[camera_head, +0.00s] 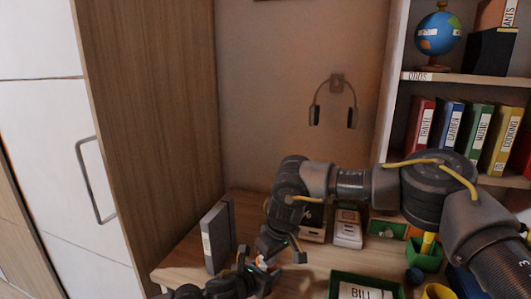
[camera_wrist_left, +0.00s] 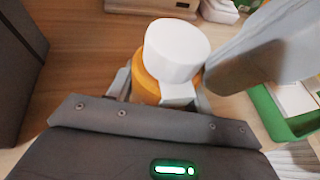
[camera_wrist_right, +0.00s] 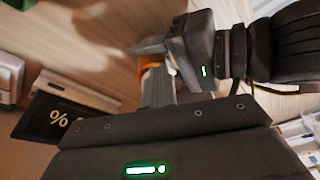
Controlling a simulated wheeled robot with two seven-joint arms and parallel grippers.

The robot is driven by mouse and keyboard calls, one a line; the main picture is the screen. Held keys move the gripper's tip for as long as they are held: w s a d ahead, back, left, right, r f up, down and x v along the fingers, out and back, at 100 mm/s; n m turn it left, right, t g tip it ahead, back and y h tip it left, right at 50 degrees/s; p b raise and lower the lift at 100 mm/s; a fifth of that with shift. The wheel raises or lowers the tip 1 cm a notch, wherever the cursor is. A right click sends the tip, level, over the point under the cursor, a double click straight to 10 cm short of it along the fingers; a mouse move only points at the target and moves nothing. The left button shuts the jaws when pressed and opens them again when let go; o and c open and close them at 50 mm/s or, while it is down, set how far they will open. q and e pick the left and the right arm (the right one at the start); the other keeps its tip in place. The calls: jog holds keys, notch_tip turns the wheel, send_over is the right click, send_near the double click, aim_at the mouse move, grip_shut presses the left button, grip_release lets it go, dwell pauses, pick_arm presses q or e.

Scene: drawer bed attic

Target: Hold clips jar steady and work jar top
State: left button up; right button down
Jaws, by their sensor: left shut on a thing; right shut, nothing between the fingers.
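The clips jar is orange with a white lid. In the left wrist view the orange jar body (camera_wrist_left: 146,84) stands between the fingers of my left gripper (camera_wrist_left: 160,92), which is shut on it, and the white lid (camera_wrist_left: 177,48) faces up. In the head view my left gripper (camera_head: 250,270) is low at the desk's front, and the jar is mostly hidden. My right gripper (camera_head: 283,255) is just above and beside it, shut and empty. In the right wrist view its closed fingers (camera_wrist_right: 158,85) are close to the orange jar (camera_wrist_right: 150,62); touching cannot be told.
A grey binder (camera_head: 218,237) stands upright on the desk at the left. A green tray with a BILL paper (camera_head: 365,293) lies at the front right. A calculator-like device (camera_head: 348,229) and a green cup (camera_head: 424,258) sit farther back. Bare desk (camera_head: 190,263) shows around the binder.

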pick_arm(q)
jog(key=shift+d, duration=0.1)
pick_arm(e)
jog(key=shift+w+d, duration=0.15)
jog(key=shift+d, duration=0.05)
jog(key=shift+w+d, duration=0.2)
jog(key=shift+d, duration=0.15)
pick_arm(q)
jog(key=shift+s, duration=0.1)
pick_arm(e)
jog(key=shift+w+d, duration=0.2)
jog(key=shift+w, duration=0.1)
pick_arm(q)
jog(key=shift+d, duration=0.1)
pick_arm(e)
jog(key=shift+w+d, duration=0.15)
jog(key=shift+w, duration=0.15)
jog(key=shift+s+d, duration=0.1)
jog(key=shift+d, duration=0.05)
jog(key=w+a+v, duration=0.1)
jog(key=v, duration=0.5)
jog(key=shift+d, duration=0.3)
dwell(0.3)
jog(key=shift+s+r, duration=0.1)
jog(key=shift+r, duration=0.1)
